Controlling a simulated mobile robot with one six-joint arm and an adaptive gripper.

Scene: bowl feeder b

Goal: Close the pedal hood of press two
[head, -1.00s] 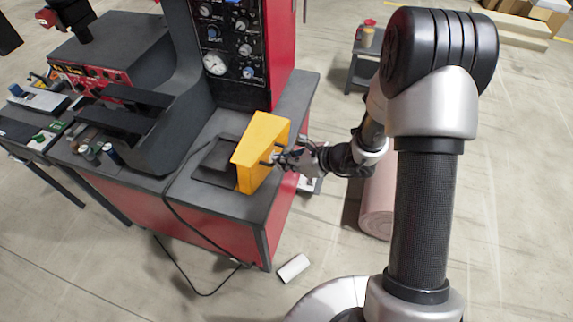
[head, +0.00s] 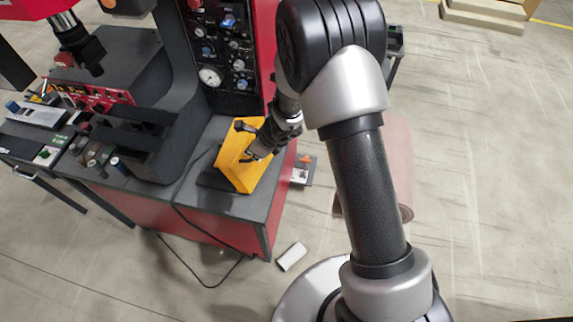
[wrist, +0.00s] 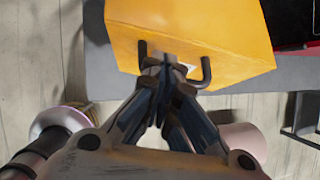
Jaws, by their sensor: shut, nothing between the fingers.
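The yellow pedal hood (head: 232,160) sits on the grey bench top in front of the control panel in the head view. A dark plate (head: 212,181) shows at its lower left edge; most of it is hidden by the hood. In the wrist view the hood (wrist: 190,28) fills the top, with a dark bar handle (wrist: 206,74) on its near face. My gripper (wrist: 165,72) is shut at the handle, its fingertips close against the hood face. Whether they touch it I cannot tell. In the head view my gripper (head: 254,153) is at the hood's right side.
The control panel (head: 222,48) with dials and a gauge rises behind the hood. A black bracket (head: 128,140) stands to the left. A cable (head: 183,212) hangs down the red cabinet front. A pinkish cylinder (head: 385,165) stands right of the bench. Open floor lies farther right.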

